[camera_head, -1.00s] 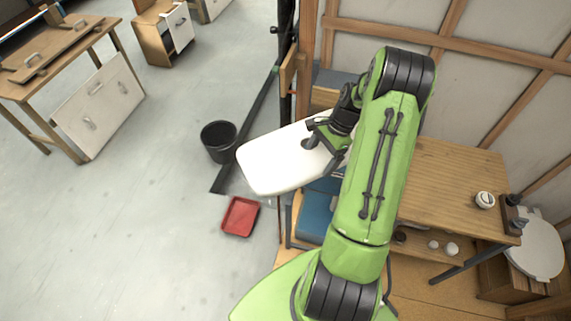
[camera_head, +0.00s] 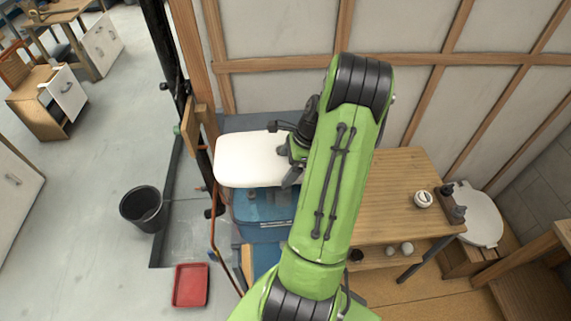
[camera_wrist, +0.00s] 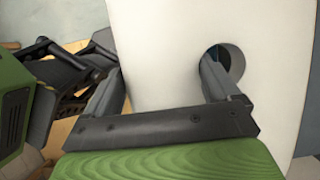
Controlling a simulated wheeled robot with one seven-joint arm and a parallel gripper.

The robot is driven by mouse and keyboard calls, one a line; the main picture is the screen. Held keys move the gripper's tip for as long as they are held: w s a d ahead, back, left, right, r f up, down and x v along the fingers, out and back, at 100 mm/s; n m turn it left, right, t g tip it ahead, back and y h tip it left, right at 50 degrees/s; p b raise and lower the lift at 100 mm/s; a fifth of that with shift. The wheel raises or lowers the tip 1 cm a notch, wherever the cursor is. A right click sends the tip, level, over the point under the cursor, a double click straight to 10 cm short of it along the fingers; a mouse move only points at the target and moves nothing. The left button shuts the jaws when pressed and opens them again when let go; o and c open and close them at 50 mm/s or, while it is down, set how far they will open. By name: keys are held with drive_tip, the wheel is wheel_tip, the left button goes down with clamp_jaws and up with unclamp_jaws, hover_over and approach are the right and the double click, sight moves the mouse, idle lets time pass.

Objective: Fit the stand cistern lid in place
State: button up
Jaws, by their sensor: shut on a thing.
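The white cistern lid (camera_head: 250,160) is a broad rounded slab in the head view, held level to the left of my arm above a blue box. My gripper (camera_head: 291,155) is shut on the lid at its right end. In the wrist view the lid (camera_wrist: 165,30) fills the middle, and a round hole (camera_wrist: 232,62) shows in it. One finger of my gripper (camera_wrist: 165,75) reaches to the hole, the other lies along the lid's left edge. I cannot make out the stand cistern; my arm and the lid hide part of the scene.
The blue box (camera_head: 262,208) stands below the lid. A wooden table (camera_head: 385,200) with a small white roll (camera_head: 423,199) is to the right, before a white toilet seat (camera_head: 480,222). A black bucket (camera_head: 143,207) and red tray (camera_head: 190,286) lie on the floor. A panelled wall stands behind.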

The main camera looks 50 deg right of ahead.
drive_tip(key=shift+a+f+b, duration=0.15)
drive_tip(key=shift+f+b, duration=0.2)
drive_tip(key=shift+f, duration=0.05)
drive_tip(key=f, duration=0.1)
drive_tip(key=b, duration=0.1)
drive_tip(key=f+b, duration=0.1)
drive_tip(key=shift+w+d+f, duration=0.15)
drive_tip(key=shift+d+f, duration=0.1)
drive_tip(key=shift+f, duration=0.1)
drive_tip(key=shift+f+b, duration=2.3)
drive_tip(key=shift+f, duration=0.55)
drive_tip(key=shift+a, duration=0.1)
drive_tip(key=o, duration=1.5)
drive_tip(key=shift+o, duration=0.4)
drive_tip(key=shift+f, duration=0.1)
